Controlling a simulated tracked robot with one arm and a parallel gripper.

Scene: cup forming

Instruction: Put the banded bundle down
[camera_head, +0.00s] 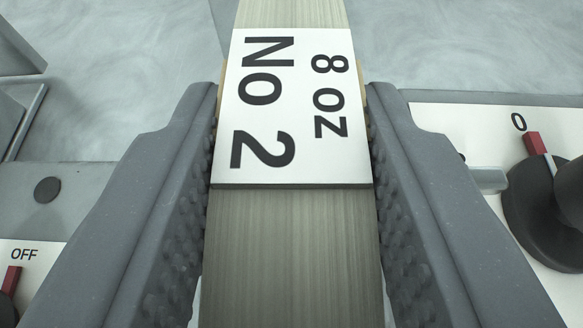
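The banded bundle (292,255) is a long, pale grey-tan block with fine lengthwise lines. A white band (300,160) around it reads "No 2" and "8 oz". The bundle runs from the bottom edge of the view up past the top edge, so both ends are out of view. My gripper (293,92) has one grey, studded finger on each side of the bundle at the band. The fingers press close against its sides, and the bundle fills the space between them. What lies beneath the bundle is hidden.
On the right, a white panel (440,118) carries a black knob (535,205) with a red pointer near "0". A pale, smeared grey surface (480,45) lies beyond.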

